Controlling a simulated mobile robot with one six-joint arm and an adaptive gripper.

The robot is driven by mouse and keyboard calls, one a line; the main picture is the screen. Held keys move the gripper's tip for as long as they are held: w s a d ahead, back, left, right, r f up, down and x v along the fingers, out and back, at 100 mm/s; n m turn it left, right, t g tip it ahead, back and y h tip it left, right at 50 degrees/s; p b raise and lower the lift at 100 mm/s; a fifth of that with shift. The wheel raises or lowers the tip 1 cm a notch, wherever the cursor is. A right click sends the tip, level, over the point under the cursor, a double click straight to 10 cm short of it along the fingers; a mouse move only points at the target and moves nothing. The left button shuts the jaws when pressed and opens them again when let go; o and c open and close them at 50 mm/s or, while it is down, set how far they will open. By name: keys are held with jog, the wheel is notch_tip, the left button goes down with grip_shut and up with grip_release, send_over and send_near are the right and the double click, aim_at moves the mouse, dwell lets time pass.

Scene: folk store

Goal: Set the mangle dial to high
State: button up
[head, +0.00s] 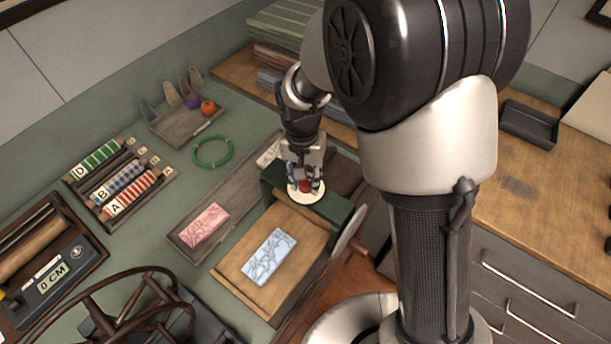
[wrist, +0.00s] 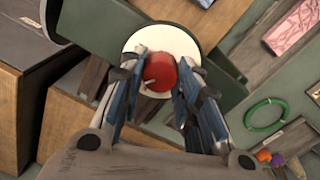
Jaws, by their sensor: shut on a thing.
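The mangle (head: 338,214) is a dark green frame with a wooden bed, right of the table's middle in the head view. Its dial is a red knob (wrist: 162,76) on a round white plate (wrist: 133,43) on the green top. My gripper (head: 306,186) points down at the dial. In the wrist view my gripper (wrist: 160,90) has one finger on each side of the red knob, shut on it. A small pale mark shows on the knob's left side. Any lettering on the plate is hidden or too small to read.
A blue patterned block (head: 270,256) lies on the mangle's wooden bed, and a pink one (head: 204,226) lies on a grey tray beside it. A green ring (head: 213,151) and a rack of labelled rolls (head: 121,184) are to the left. A dark handwheel (head: 120,310) stands at the front left.

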jog(key=m, duration=0.5)
jog(key=shift+d+m+p, duration=0.1)
jog(key=shift+m+p, duration=0.2)
jog(key=m, duration=0.4)
jog(key=shift+s+f+m+p, duration=0.1)
jog(key=shift+m+p, duration=0.2)
jog(key=shift+m, duration=0.4)
jog(key=o, duration=1.1)
jog(key=r, duration=1.2)
jog(key=shift+w, duration=0.35)
jog(key=shift+r, duration=0.1)
